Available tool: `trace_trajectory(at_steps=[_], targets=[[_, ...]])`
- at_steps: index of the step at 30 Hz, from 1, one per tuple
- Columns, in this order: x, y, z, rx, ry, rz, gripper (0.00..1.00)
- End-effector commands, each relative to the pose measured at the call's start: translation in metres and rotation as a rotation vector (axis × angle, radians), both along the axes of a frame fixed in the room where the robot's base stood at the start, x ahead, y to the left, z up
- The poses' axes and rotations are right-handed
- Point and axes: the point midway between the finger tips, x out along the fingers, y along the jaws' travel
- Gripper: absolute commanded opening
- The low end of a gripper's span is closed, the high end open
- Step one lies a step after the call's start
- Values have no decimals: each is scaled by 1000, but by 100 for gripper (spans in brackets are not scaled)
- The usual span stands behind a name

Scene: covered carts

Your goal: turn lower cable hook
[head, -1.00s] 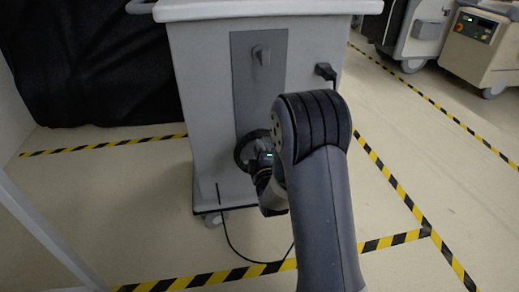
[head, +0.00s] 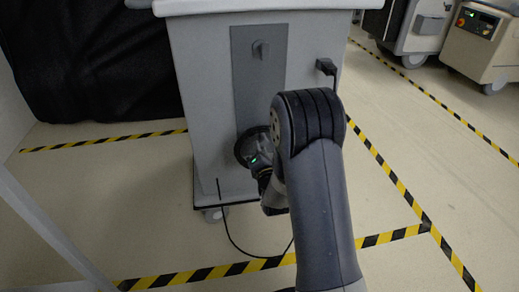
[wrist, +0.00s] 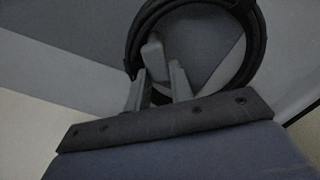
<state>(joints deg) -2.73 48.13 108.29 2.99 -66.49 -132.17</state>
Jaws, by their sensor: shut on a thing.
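The lower cable hook (wrist: 152,52) is a small grey block in the wrist view, standing inside a coil of black cable (wrist: 255,35). My gripper (wrist: 158,72) is shut on the lower cable hook, with one finger on each side. In the head view the coil (head: 241,150) hangs low on the grey cart's dark panel (head: 245,95), and my wrist covers the lower hook. The upper cable hook (head: 261,49) stands bare near the top of the panel.
The cart (head: 195,100) has a black fitting (head: 326,68) on its right. A loose cable (head: 232,240) trails onto the floor below. A black cover (head: 90,60) hangs behind at left; other carts (head: 475,45) stand at back right. Striped tape (head: 200,277) marks the floor.

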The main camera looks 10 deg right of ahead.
Motion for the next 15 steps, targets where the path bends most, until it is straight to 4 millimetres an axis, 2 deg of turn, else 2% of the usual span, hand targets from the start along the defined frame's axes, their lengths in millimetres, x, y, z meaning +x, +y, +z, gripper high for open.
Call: trace_trajectory(at_steps=[15], targets=[[0, -8, -7, -470, 3, 1, 0]])
